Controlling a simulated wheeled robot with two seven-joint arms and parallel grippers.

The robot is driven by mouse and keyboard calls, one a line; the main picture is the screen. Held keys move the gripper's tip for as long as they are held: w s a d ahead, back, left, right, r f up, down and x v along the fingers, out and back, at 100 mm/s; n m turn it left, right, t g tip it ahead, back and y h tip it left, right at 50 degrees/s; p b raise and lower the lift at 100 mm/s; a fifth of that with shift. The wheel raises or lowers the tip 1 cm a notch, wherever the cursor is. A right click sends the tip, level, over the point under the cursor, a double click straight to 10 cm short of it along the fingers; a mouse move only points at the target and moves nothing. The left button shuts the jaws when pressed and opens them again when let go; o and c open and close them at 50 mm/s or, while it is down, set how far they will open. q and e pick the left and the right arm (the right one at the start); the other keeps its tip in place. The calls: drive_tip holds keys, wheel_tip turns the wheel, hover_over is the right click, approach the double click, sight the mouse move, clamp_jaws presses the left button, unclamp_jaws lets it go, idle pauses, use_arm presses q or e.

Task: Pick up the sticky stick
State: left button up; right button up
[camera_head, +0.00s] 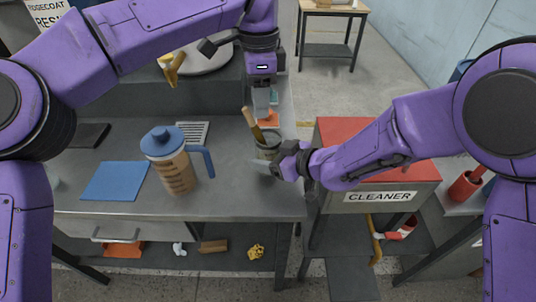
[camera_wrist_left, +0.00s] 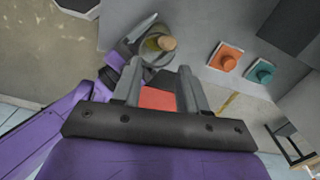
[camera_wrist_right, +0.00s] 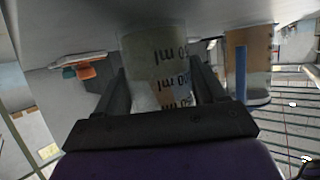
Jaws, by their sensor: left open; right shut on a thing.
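The wooden stick (camera_head: 253,126) stands tilted in a clear beaker (camera_head: 268,145) on the grey worktop, its upper end sticking out toward the upper left. In the left wrist view the stick's round end (camera_wrist_left: 166,43) shows above the beaker, beyond the fingers. My left gripper (camera_head: 262,110) points down beside the stick, open and apart from it in the left wrist view. My right gripper (camera_head: 282,163) is shut on the beaker from the right. In the right wrist view the beaker (camera_wrist_right: 155,55) with its ml markings sits between the fingers.
A blue-lidded pitcher (camera_head: 172,165) stands left of the beaker, with a blue cloth (camera_head: 115,181) farther left. A red-topped cleaner box (camera_head: 385,196) is at the right, below my right forearm. Orange and teal pieces (camera_wrist_left: 225,57) lie behind the beaker.

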use_arm(q)
drive_tip(key=shift+o, duration=0.4)
drive_tip(key=a+r+h, duration=0.1)
drive_tip(key=a+r, duration=0.3)
drive_tip(key=a, duration=0.1)
drive_tip(key=m+t+h, duration=0.3)
drive_tip(key=m+t, duration=0.1)
drive_tip(key=m, duration=1.6)
approach(252, 117)
drive_tip(key=shift+m, duration=0.4)
drive_tip(key=x, duration=1.1)
drive_tip(key=shift+w+a+f, duration=0.2)
drive_tip(key=shift+w+f, duration=0.1)
drive_tip(key=shift+w, duration=0.1)
clamp_jaws()
